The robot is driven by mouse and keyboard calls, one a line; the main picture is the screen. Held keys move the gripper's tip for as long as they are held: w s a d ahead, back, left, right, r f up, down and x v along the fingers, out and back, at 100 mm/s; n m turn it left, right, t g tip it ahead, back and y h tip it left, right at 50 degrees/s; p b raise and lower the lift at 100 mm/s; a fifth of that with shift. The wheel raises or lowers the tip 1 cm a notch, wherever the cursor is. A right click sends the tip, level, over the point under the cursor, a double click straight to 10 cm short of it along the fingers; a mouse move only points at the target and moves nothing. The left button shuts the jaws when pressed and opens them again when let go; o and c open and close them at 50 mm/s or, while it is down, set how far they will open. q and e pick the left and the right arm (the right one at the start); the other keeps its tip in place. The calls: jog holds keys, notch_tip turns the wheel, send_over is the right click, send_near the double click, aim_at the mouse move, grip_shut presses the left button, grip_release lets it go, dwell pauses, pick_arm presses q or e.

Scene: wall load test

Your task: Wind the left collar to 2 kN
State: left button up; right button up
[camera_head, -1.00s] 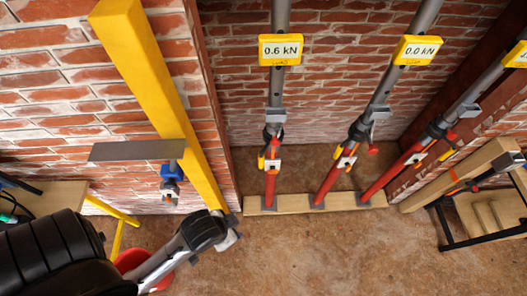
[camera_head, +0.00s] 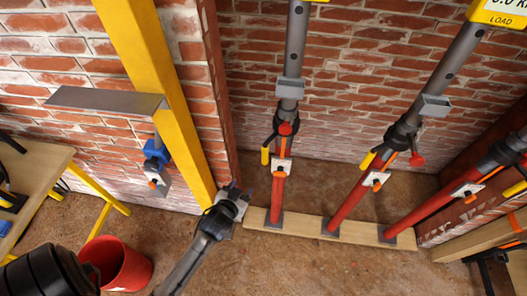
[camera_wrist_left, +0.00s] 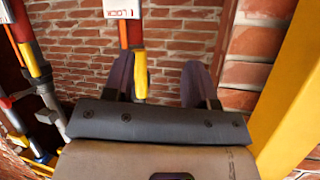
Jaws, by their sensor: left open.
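The left prop has a grey upper tube (camera_head: 295,45) and a red lower tube (camera_head: 277,195). Its dark collar (camera_head: 283,118) has a red-tipped handle (camera_head: 285,129) and a yellow-tipped handle (camera_head: 265,156). A white tag (camera_head: 281,167) hangs just below. Its load display is nearly all cut off at the top, so its reading is hidden. My left gripper (camera_head: 238,195) is low and left of this prop, apart from it. In the left wrist view its fingers (camera_wrist_left: 158,80) are spread and empty, with a yellow handle (camera_wrist_left: 141,72) beyond them. My right gripper does not show.
A yellow post (camera_head: 160,95) with a grey bracket plate (camera_head: 105,100) stands left of the gripper. Two more props (camera_head: 345,205) stand to the right on a wooden sole board (camera_head: 310,228). A red bucket (camera_head: 118,262) and a workbench (camera_head: 40,180) are at lower left.

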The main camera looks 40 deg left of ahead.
pick_arm(q)
notch_tip(320, 180, up, 6)
jog(key=w+d+t, duration=0.1)
jog(key=w+t, duration=0.1)
jog(key=t, duration=0.3)
jog(key=d+x, duration=0.1)
jog(key=x, duration=1.2)
jog(key=shift+w+h+b, duration=0.3)
jog(key=shift+h+b, duration=0.1)
jog(key=shift+b, duration=0.05)
jog(key=shift+f, duration=0.15)
grip_shut()
